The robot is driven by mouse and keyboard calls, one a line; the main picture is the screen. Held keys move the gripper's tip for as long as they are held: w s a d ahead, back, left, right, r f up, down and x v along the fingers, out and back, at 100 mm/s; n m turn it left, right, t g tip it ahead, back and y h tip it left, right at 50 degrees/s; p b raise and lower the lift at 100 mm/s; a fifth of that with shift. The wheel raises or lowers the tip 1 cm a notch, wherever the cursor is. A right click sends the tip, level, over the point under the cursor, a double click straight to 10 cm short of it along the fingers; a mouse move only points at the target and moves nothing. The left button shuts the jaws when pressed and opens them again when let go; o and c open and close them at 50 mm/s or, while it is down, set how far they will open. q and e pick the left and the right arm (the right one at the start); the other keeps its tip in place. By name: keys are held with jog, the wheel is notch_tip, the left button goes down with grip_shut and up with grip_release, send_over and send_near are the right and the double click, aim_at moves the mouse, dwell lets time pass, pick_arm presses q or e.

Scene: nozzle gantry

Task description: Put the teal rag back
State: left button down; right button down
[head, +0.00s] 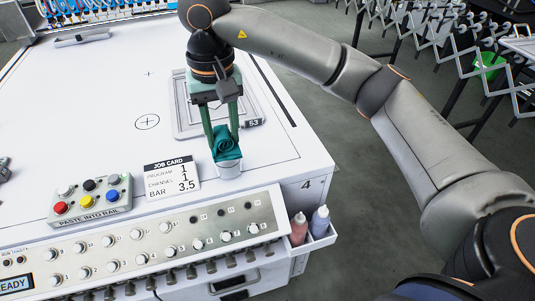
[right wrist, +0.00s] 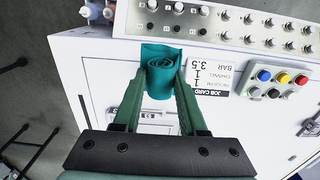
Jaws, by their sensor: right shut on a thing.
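The teal rag (head: 226,145) is a rolled cloth, held between the green fingers of my right gripper (head: 222,131). It also shows in the right wrist view (right wrist: 161,78), with one finger on each side of the roll. My right gripper is shut on it and points down near the front right corner of the white table. My left gripper is not in view.
A knob panel (head: 150,243) runs along the front edge. Two bottles, pink (head: 299,229) and pale blue (head: 320,219), stand in a side tray. A framed plate (head: 190,118) lies behind the gripper.

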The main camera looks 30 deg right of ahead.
jog(key=shift+w+d+r, duration=0.15)
jog(key=shift+w+d, duration=0.05)
jog(key=shift+d, duration=0.05)
jog(key=d+f, duration=0.2)
jog(key=d, duration=0.2)
jog(key=w+d+f, duration=0.1)
jog(key=d+f, duration=0.2)
jog(key=d, duration=0.1)
jog(key=w+d+f, duration=0.1)
jog(key=d+f, duration=0.2)
jog(key=d, duration=0.1)
jog(key=shift+f+b, duration=0.1)
jog(key=shift+b, duration=0.2)
jog(key=shift+d+f, duration=0.4)
jog(key=shift+w+d+f, duration=0.1)
jog(key=shift+f, duration=0.95)
jog(key=shift+d+f, duration=0.1)
jog(key=shift+f, duration=0.9)
jog(key=shift+c, duration=2.3)
grip_release()
jog(key=shift+r, duration=0.1)
notch_tip(320, 180, up, 12)
jog(key=p, duration=0.1)
jog(key=shift+r, duration=0.15)
